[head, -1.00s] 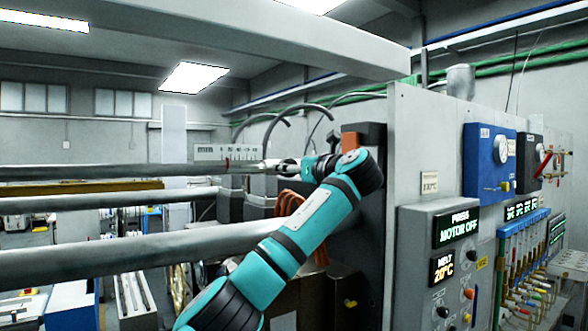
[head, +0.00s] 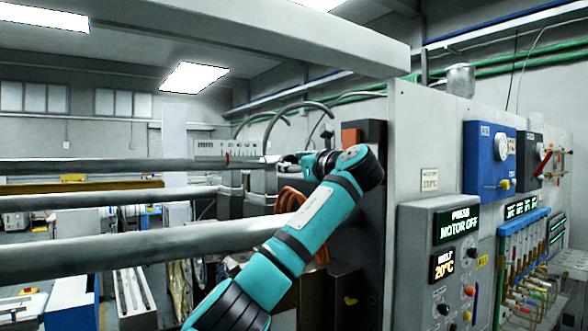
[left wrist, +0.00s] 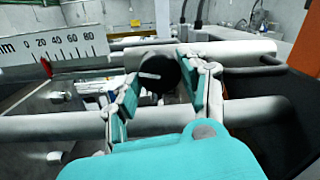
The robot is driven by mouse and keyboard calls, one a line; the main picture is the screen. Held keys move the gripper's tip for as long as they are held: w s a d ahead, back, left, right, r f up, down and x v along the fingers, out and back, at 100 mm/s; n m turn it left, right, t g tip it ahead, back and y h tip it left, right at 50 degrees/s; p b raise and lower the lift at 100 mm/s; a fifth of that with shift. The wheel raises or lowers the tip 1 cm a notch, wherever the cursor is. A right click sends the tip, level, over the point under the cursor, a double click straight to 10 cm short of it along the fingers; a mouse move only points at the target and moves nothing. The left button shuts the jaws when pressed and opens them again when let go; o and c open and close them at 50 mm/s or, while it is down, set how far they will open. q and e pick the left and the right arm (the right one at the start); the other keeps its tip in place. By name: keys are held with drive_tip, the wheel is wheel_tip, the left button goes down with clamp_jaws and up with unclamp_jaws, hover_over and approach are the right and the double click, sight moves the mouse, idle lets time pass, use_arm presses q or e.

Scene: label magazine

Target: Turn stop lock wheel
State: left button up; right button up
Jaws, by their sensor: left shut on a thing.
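The stop lock wheel appears in the left wrist view as a small black round knob (left wrist: 158,73) with a white mark on its face, at the end of a metal bar. My left gripper (left wrist: 160,88) has its two teal-padded fingers on either side of the knob, shut on it. In the head view my left gripper (head: 276,160) is small and far off, beside the upper bar; the wheel is too small to make out there. A white millimetre scale (left wrist: 50,32) with a red pointer (left wrist: 46,68) is left of the knob. My right gripper is not in view.
Long horizontal metal bars (head: 120,254) run across the left, below and beside my arm. A dark upright plate with an orange block (head: 350,138) stands right behind my wrist. The grey control panel (head: 430,222) reads "MOTOR OFF". Orange hoses (head: 290,200) hang behind my forearm.

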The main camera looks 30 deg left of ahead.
use_arm(q)
drive_tip(key=shift+w+d+n+g+y+p, duration=0.1)
drive_tip(key=shift+n+g+y+p, duration=0.2)
drive_tip(key=shift+n, duration=6.15)
drive_tip(key=shift+w+n+g+y+p, duration=0.1)
drive_tip(key=shift+n+g+p, duration=0.25)
drive_tip(key=shift+n, duration=6.1)
drive_tip(key=shift+f, duration=0.1)
drive_tip(key=o, duration=1.2)
drive_tip(key=v, duration=1.2)
